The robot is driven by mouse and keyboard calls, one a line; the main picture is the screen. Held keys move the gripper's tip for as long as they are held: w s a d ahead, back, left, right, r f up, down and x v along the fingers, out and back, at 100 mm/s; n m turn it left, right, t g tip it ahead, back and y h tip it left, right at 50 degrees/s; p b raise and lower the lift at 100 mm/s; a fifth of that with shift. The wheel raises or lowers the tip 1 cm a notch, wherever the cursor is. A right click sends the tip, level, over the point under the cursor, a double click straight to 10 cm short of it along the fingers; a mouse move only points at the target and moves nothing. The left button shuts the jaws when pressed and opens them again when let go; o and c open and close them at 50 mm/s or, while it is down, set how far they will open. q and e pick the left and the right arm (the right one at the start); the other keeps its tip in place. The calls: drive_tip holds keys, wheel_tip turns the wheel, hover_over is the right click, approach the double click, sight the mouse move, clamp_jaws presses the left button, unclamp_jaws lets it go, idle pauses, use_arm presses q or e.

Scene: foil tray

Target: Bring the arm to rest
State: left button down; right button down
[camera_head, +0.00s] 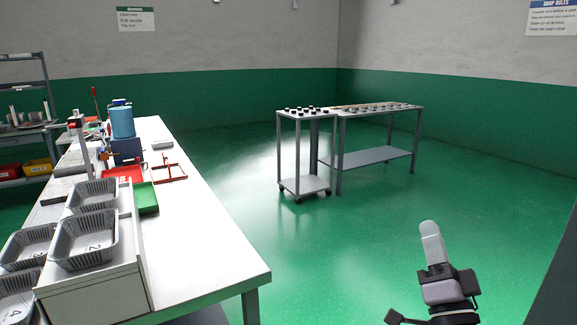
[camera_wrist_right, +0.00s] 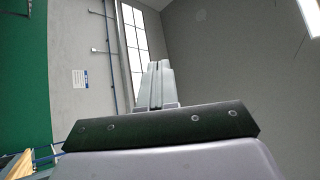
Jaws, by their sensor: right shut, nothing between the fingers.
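My right gripper (camera_head: 431,238) is raised over the open green floor at the lower right of the head view, well clear of the white table and of everything on it. Its fingers point up and are shut with nothing between them. In the right wrist view the shut fingers (camera_wrist_right: 155,85) point at the upper wall and a window, and no object is near them. My left gripper is not in either view.
A white table (camera_head: 215,245) on the left bears foil trays (camera_head: 85,240), a green tray (camera_head: 146,198), a red tray (camera_head: 122,173) and a blue cylinder (camera_head: 122,122). A wheeled cart (camera_head: 303,186) and a long bench (camera_head: 375,154) stand farther back. The floor between is free.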

drive_tip(key=s+a+f+n+g+y, duration=0.1)
drive_tip(key=s+a+f+n+g, duration=0.15)
drive_tip(key=f, duration=0.75)
drive_tip(key=s+a+f+n+g+y, duration=0.1)
drive_tip(key=s+f+n+g+y, duration=0.2)
drive_tip(key=f, duration=0.6)
drive_tip(key=s+a+f+n+g+h, duration=0.1)
drive_tip(key=s+f+n+g, duration=0.6)
drive_tip(key=s+f, duration=0.9)
wheel_tip(320, 180, down, 2)
drive_tip(key=shift+s+a+f+g, duration=0.1)
drive_tip(key=shift+s+a+g, duration=0.1)
drive_tip(key=shift+a+g, duration=0.65)
drive_tip(key=shift+d, duration=0.15)
